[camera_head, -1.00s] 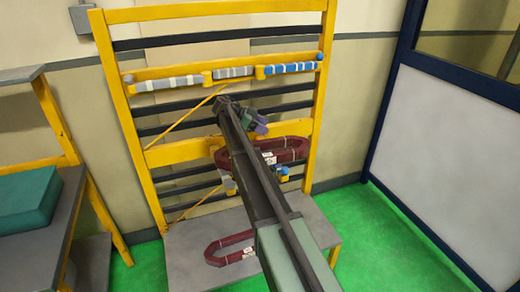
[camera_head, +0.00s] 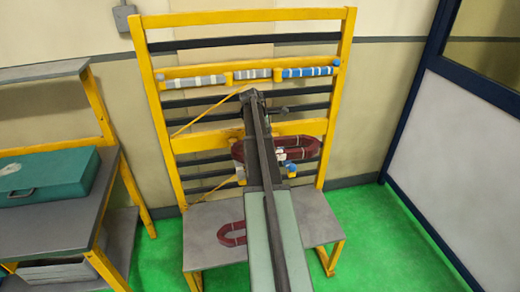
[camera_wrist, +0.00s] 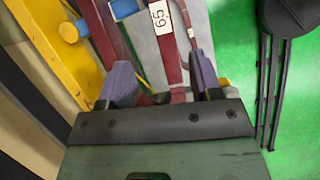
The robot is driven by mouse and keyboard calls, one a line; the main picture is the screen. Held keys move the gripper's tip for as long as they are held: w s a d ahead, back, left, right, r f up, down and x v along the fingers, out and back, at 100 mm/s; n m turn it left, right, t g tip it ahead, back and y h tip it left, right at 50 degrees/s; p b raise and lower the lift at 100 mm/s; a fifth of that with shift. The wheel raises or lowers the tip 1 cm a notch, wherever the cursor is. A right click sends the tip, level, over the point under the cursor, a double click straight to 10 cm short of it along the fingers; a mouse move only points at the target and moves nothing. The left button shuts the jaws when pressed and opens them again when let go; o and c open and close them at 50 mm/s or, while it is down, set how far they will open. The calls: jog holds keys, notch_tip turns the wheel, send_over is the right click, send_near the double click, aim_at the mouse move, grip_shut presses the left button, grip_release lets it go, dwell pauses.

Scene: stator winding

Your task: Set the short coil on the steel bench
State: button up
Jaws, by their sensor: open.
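A dark red coil (camera_head: 297,149) with a white label hangs level on the yellow rack, partly behind my arm. A second dark red coil (camera_head: 232,234) lies on the grey steel bench (camera_head: 204,243) below, also partly covered by my arm. I cannot tell their lengths apart with certainty. In the wrist view my gripper (camera_wrist: 162,84) is open, with two purple fingers spread. A red coil with a numbered white label (camera_wrist: 158,16) shows beyond and between the fingers; I cannot tell whether they touch it. The fingers are not clear in the head view.
The yellow rack (camera_head: 156,110) has blue-tipped pegs and a row of white, grey and blue wrapped pieces (camera_head: 250,74) higher up. A teal case (camera_head: 50,175) sits on a side bench at left. A blue-framed panel (camera_head: 450,150) stands at right. Green floor lies around the bench.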

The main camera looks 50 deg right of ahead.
aim_at(278, 152)
jog(key=shift+s+d+n, duration=0.1)
jog(key=shift+d+n, duration=0.05)
jog(key=shift+n, duration=0.35)
jog(key=b+x, duration=0.5)
jog(key=x, duration=0.1)
jog(key=shift+b, duration=0.3)
jog(key=b+x, duration=0.4)
jog(key=x, duration=0.1)
jog(key=shift+s+f+b, duration=0.1)
jog(key=shift+s+b, duration=0.05)
jog(key=shift+b, duration=0.25)
jog(key=shift+r, duration=0.25)
grip_shut()
